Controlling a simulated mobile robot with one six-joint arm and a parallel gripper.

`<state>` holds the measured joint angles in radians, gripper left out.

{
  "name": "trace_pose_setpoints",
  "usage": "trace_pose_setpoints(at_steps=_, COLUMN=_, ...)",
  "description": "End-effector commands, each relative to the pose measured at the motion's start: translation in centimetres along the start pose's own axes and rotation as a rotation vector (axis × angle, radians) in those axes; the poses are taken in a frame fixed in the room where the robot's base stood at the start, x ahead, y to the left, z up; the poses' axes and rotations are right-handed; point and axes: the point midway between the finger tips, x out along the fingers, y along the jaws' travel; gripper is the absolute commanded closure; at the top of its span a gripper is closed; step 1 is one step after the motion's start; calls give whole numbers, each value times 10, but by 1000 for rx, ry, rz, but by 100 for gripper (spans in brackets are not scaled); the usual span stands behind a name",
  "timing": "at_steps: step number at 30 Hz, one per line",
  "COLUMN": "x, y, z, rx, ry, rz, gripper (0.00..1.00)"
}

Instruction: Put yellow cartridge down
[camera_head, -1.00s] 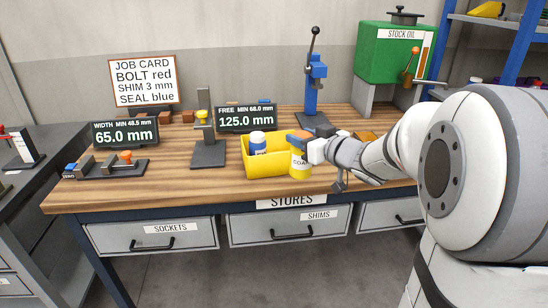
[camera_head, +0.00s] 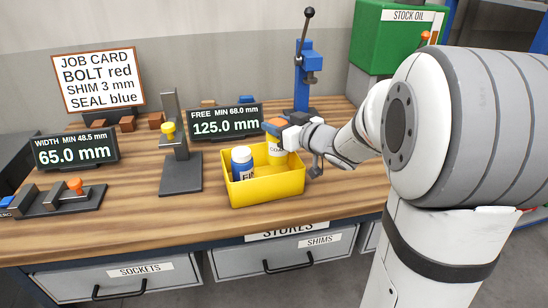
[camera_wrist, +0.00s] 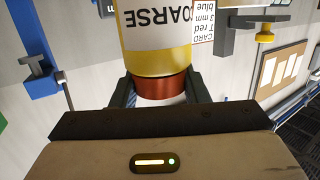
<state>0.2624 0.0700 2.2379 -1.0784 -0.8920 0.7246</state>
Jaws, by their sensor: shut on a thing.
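The yellow cartridge (camera_head: 277,153) has a white label and an orange-red top. My gripper (camera_head: 286,128) is shut on that top and holds the cartridge upright. In the wrist view the cartridge (camera_wrist: 160,62) shows its label "COARSE", with its reddish neck between my fingers (camera_wrist: 164,92). In the head view the cartridge's lower end is within the opening of the yellow bin (camera_head: 265,191), towards its back right. I cannot tell whether it touches the bin's floor. A blue cartridge (camera_head: 242,163) with a white label stands in the bin's left part.
A dark stand with a yellow knob (camera_head: 180,150) is left of the bin. Two gauge displays (camera_head: 227,121) and a blue press (camera_head: 303,80) stand behind. The wooden bench (camera_head: 130,220) is clear in front of the stand.

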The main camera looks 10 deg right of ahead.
Motion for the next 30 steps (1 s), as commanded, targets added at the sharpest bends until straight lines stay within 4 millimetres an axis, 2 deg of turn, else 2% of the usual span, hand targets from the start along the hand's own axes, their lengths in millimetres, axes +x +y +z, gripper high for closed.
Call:
trace_pose_setpoints(at_steps=1, x=2, y=1, z=12, rx=2, ry=-2, rz=1, gripper=100)
trace_pose_setpoints(at_steps=3, x=2, y=2, z=21, rx=2, ry=-1, rz=3, gripper=100)
trace_pose_setpoints(at_steps=8, x=4, y=3, z=31, rx=0, ry=1, rz=5, gripper=100)
trace_pose_setpoints(at_steps=15, x=8, y=4, z=63, rx=3, ry=-1, rz=7, gripper=100)
trace_pose_setpoints(at_steps=26, x=8, y=4, z=67, rx=0, ry=2, rz=8, gripper=100)
trace_pose_setpoints(at_steps=27, x=8, y=4, z=68, rx=0, ry=1, rz=8, gripper=58)
trace_pose_setpoints(at_steps=30, x=8, y=4, z=67, rx=0, ry=1, rz=8, gripper=50)
